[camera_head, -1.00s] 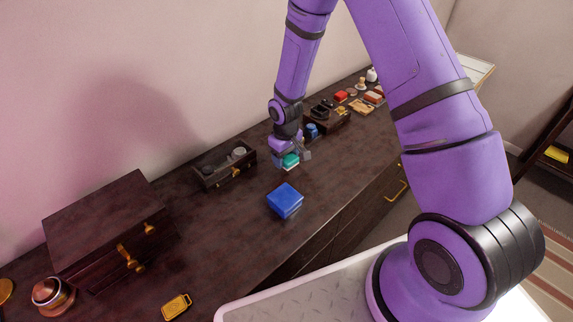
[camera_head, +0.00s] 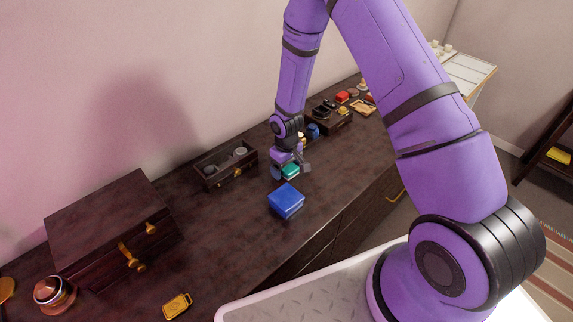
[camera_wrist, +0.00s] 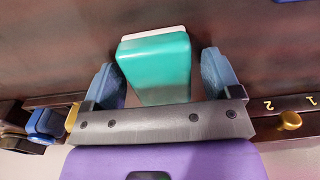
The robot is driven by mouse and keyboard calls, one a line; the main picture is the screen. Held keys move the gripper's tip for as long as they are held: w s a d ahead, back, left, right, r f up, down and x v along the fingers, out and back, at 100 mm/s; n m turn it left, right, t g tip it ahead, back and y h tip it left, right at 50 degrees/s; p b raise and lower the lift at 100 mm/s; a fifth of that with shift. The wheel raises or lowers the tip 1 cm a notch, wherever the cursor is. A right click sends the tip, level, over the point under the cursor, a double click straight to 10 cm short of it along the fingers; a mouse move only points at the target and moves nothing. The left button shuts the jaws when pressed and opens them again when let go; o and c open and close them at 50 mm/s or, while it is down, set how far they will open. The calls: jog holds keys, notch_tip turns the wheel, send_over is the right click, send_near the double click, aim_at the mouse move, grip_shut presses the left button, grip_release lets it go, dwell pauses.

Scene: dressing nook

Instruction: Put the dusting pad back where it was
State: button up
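The teal block with a pale layer, which looks like the dusting pad (camera_head: 290,172), is on or just above the dark dresser top, behind the blue box. In the wrist view the pad (camera_wrist: 155,62) lies between the two fingers, with a narrow gap showing on each side. My gripper (camera_head: 291,172) points down around the pad, its fingers apart. It also shows in the wrist view (camera_wrist: 160,80). The pad's underside and its contact with the top are hidden.
A blue box (camera_head: 286,201) stands just in front of the pad. An open dark tray (camera_head: 225,167) is left of my gripper, and another dark box (camera_head: 335,121) with small items is behind it. A large dark chest (camera_head: 110,228) stands at left.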

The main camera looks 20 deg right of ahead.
jog(key=shift+r, duration=0.1)
jog(key=s+d+r+m+t, duration=0.1)
jog(key=s+d+r, duration=0.15)
jog(key=r, duration=0.95)
jog(key=s+d+r+m+t, duration=0.1)
jog(key=s+r, duration=0.3)
jog(key=r, duration=0.9)
jog(key=s+d+r+t, duration=0.1)
jog(key=s+r, duration=0.3)
jog(key=r, duration=0.8)
jog(key=s+d+r+m+t, duration=0.1)
jog(key=s+r, duration=0.4)
jog(key=s, duration=0.4)
jog(key=s+d+r+m+t, duration=0.1)
jog(key=s+r, duration=0.4)
jog(key=s, duration=0.5)
jog(key=shift+s+d+m, duration=0.2)
jog(key=shift+s+m, duration=0.1)
jog(key=shift+r, duration=0.1)
